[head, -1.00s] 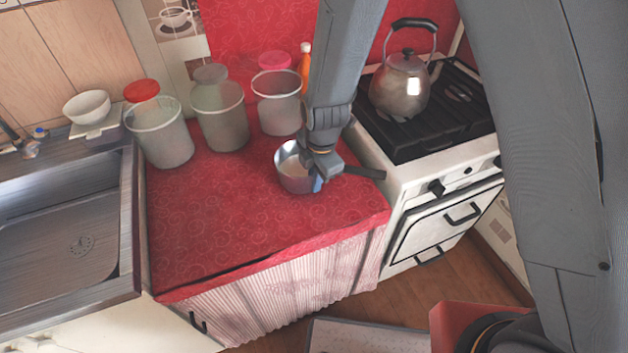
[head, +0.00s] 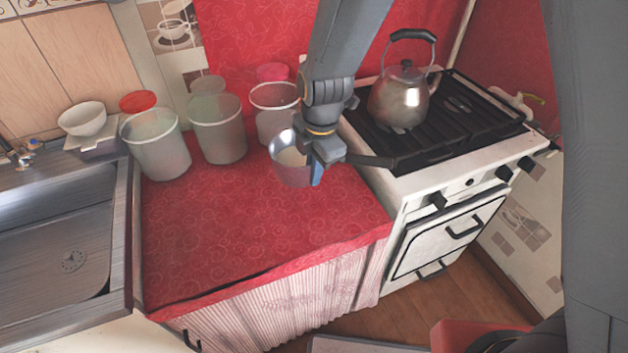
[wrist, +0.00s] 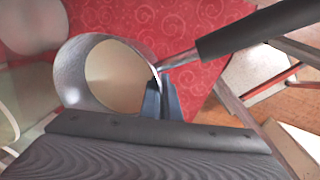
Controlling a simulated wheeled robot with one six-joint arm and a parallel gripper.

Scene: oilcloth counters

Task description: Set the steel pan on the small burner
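The steel pan (head: 292,171) is a small open pot with a pale inside and a dark handle (head: 368,160) reaching right toward the stove. My gripper (head: 318,172) is shut on it where the handle meets the wall. In the wrist view the blue fingertips (wrist: 158,100) are at this joint, and the pan (wrist: 75,75) is left of them. The pan appears held above the red counter. The black stove grate (head: 440,150) is to its right. The burners under the grate are hard to make out, so I cannot tell which is small.
A steel kettle (head: 400,100) stands on the grate's left rear part; the front and right are clear. A sink (head: 60,240) is at far left. The red counter (head: 240,230) is clear in front.

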